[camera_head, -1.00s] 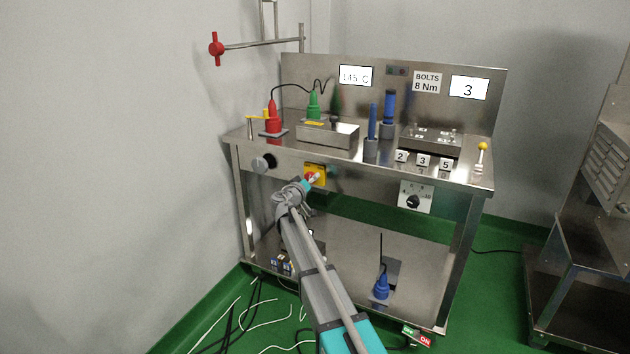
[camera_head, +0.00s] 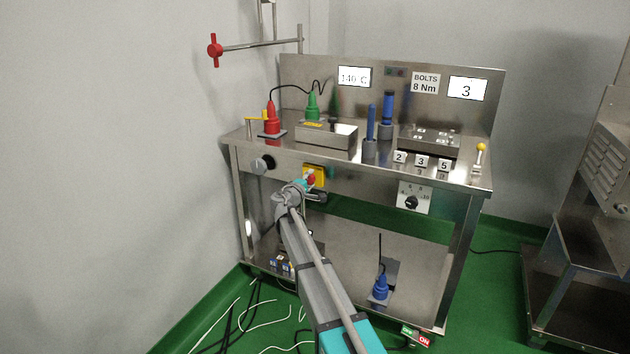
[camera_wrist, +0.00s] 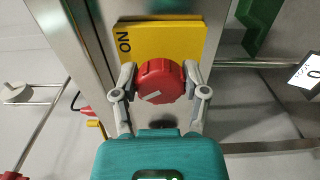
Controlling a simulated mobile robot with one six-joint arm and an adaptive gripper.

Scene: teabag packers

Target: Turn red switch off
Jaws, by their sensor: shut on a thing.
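The red switch (camera_wrist: 160,82) is a round red knob with a short white mark on its face, mounted on a yellow plate (camera_wrist: 178,42). The plate carries the word ON, seen rotated in the wrist view. In the head view the red switch (camera_head: 311,179) and the yellow plate (camera_head: 318,170) are on the front panel of the steel bench, partly hidden by my gripper (camera_head: 308,185). In the wrist view my gripper (camera_wrist: 160,88) has one finger on each side of the knob and is shut on it.
A dial (camera_head: 412,202) is on the right of the front panel. The bench top (camera_head: 285,141) holds several tools. The temperature display (camera_head: 355,76) appears to read 140 C.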

